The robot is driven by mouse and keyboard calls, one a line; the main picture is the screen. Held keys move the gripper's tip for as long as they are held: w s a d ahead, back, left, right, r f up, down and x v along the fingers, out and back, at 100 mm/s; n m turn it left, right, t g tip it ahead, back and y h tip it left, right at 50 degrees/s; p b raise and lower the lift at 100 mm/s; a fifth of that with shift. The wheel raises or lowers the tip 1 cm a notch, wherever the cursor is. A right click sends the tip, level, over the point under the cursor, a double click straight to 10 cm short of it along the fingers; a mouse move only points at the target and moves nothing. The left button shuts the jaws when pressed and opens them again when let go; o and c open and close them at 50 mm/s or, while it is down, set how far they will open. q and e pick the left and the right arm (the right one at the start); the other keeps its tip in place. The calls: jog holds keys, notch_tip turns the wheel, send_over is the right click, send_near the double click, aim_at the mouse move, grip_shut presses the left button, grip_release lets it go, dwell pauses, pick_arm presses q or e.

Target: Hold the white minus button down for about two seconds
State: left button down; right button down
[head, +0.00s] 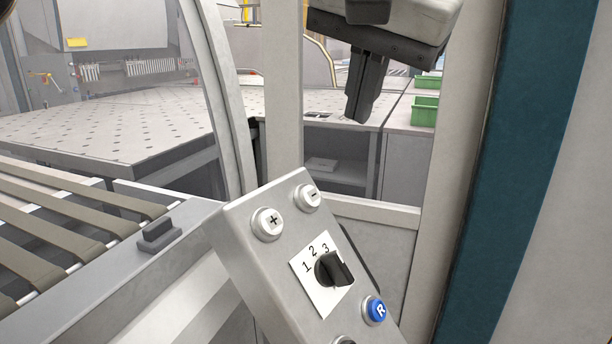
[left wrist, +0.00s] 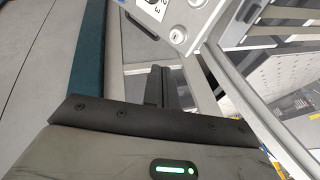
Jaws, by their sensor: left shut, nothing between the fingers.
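The white minus button (head: 307,197) is a round raised cap at the top right of a tilted grey control panel (head: 245,222). In the left wrist view the minus button (left wrist: 177,36) shows near the top, beyond the fingertips. My left gripper (head: 355,118) is shut and empty, its dark fingers pointing down, above and to the right of the button in the head view. It is apart from the panel. In the left wrist view its fingers (left wrist: 158,72) show at the middle. My right gripper is not in view.
A white plus button (head: 267,223) sits left of the minus button. Below are a black 1-2-3 selector knob (head: 333,270) and a blue R button (head: 375,310). A pale frame post (head: 284,90) stands behind the panel. Green bins (head: 425,110) stand at the back right.

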pick_arm(q)
jog(key=shift+a, duration=0.15)
send_near(316, 196)
notch_tip(316, 196, down, 3)
jog(key=d, duration=0.2)
jog(key=shift+w+a+f, duration=0.9)
jog(key=shift+w, duration=0.15)
jog(key=shift+w+a+f, duration=0.15)
jog(key=shift+a+f, duration=0.05)
jog(key=shift+f, duration=0.1)
jog(key=shift+a, duration=0.1)
